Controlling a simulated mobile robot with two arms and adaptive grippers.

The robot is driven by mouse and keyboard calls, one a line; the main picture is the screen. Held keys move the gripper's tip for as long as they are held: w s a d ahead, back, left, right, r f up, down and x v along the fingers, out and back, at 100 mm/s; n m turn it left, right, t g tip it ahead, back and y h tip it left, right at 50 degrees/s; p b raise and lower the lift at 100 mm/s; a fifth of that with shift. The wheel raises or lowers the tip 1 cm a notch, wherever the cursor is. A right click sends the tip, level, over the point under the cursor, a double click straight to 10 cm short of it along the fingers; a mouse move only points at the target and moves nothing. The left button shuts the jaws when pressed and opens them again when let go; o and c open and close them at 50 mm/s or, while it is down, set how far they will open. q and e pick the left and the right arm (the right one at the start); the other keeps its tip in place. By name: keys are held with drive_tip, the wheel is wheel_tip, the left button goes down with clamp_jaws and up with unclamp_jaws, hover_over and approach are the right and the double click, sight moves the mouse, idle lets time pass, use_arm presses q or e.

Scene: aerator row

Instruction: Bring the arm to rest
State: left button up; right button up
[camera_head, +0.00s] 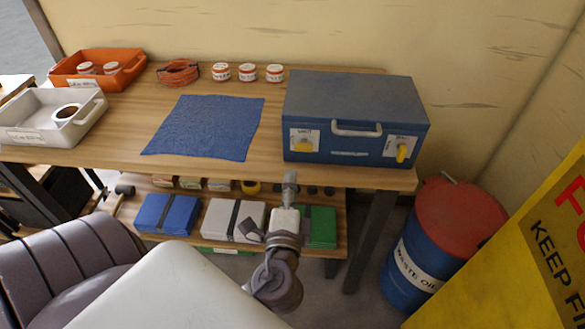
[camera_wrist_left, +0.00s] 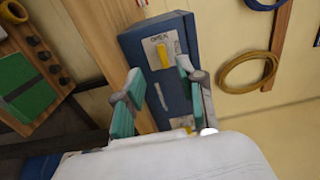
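My left gripper (camera_head: 284,208) hangs in front of the table's front edge, below and in front of the blue box (camera_head: 352,105). In the left wrist view the gripper (camera_wrist_left: 160,78) has its teal-padded fingers spread apart with nothing between them. The blue box (camera_wrist_left: 132,42) shows beyond the fingers, apart from them as far as I can tell. It has a grey handle (camera_head: 357,129) and two yellow levers, the left one (camera_head: 303,147) lying flat and the right one (camera_head: 401,153) nearly upright. My right gripper is in neither view.
The table (camera_head: 120,150) holds a blue cloth (camera_head: 205,127), an orange bin (camera_head: 97,69), a white bin (camera_head: 50,117), an orange cable coil (camera_head: 178,72) and small jars. Coloured packs sit on the lower shelf. A waste-oil drum (camera_head: 440,240) and yellow sign (camera_head: 520,250) stand right.

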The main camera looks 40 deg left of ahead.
use_arm(q)
drive_tip(key=shift+s+d, duration=0.2)
drive_tip(key=shift+s, duration=0.15)
idle(0.3)
drive_tip(key=s+d+f+g+h, duration=0.2)
drive_tip(key=f+g+h, duration=0.1)
drive_tip(key=f, duration=1.4)
drive_tip(key=s+d+f+g+h, duration=0.2)
drive_tip(key=f+g+h, duration=0.2)
drive_tip(key=f, duration=1.3)
drive_tip(key=s+f+n+g+h, duration=0.1)
drive_tip(key=s+f+n+g, duration=0.25)
drive_tip(key=s+f, duration=1)
drive_tip(key=s+f+n+g, duration=0.2)
drive_tip(key=s+f, duration=0.3)
drive_tip(key=s, duration=0.2)
drive_tip(key=s+f+n+g+h, duration=0.1)
drive_tip(key=s+f+n, duration=0.2)
drive_tip(key=s+f, duration=0.2)
drive_tip(key=s, duration=0.2)
drive_tip(key=shift+s+g+h, duration=0.3)
drive_tip(key=shift+s+g, duration=0.05)
drive_tip(key=shift+s, duration=0.05)
drive_tip(key=shift+a+n, duration=0.1)
drive_tip(key=shift+n, duration=0.15)
